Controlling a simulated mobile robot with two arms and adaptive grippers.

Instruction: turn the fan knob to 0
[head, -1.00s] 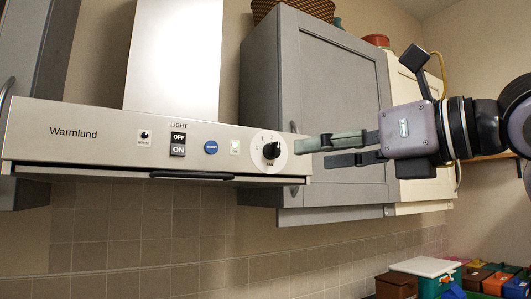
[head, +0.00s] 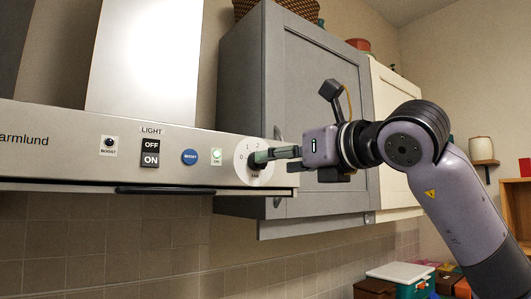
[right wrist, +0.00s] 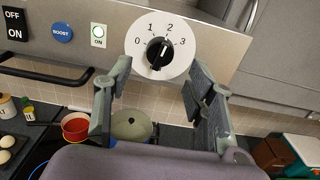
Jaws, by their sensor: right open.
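The fan knob (right wrist: 158,53) is black with a light line on it, at the middle of a round white dial marked 0 to 3. Its line seems to point near the 2. No contact with the knob shows. In the head view my right gripper (head: 264,157) reaches the dial from the right. My left gripper is not in view.
A grey cabinet (head: 320,90) stands behind my right gripper. Pots (right wrist: 132,126) sit below.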

